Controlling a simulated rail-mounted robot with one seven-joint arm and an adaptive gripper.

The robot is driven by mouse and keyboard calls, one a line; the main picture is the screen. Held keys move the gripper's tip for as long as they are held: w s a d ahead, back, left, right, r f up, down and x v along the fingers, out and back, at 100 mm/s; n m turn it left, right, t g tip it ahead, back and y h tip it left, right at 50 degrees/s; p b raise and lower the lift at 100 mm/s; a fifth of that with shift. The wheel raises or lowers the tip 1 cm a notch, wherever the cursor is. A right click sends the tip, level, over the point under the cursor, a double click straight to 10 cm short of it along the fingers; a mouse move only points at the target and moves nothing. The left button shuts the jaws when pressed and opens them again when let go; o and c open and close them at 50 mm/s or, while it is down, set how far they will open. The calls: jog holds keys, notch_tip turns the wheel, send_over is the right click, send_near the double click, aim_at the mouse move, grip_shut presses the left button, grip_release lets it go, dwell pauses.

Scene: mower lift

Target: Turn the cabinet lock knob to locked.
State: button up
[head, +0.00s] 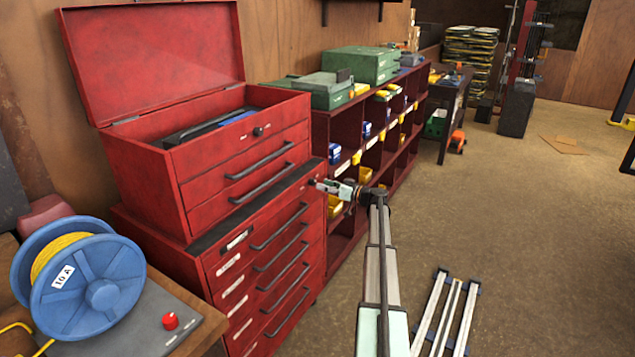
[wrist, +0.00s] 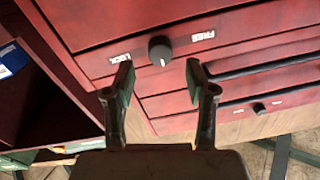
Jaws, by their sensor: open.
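The lock knob (wrist: 160,51) is round and black, on a red drawer front of the cabinet (head: 160,250). Its white mark points down in the wrist view. A LOCK label (wrist: 121,58) is to its left and a FREE label (wrist: 203,36) to its right. My gripper (wrist: 160,77) is open and empty. Its fingers stand apart, one toward each side of the knob, with the knob just beyond the tips; I see no contact. In the head view my gripper (head: 324,187) is at the cabinet's upper right front corner, and the knob cannot be made out there.
A red toolbox (head: 215,165) with its lid up stands on the cabinet; its own small knob (head: 258,131) is on the top drawer. Bar handles stick out from the drawers. A red shelf unit (head: 345,125) adjoins at right. A blue reel (head: 105,295) is front left. The floor at right is mostly open.

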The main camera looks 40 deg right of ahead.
aim_at(315, 182)
jog(key=shift+p+x, duration=0.3)
jog(key=shift+x, duration=1.5)
jog(key=shift+c, duration=0.4)
grip_shut()
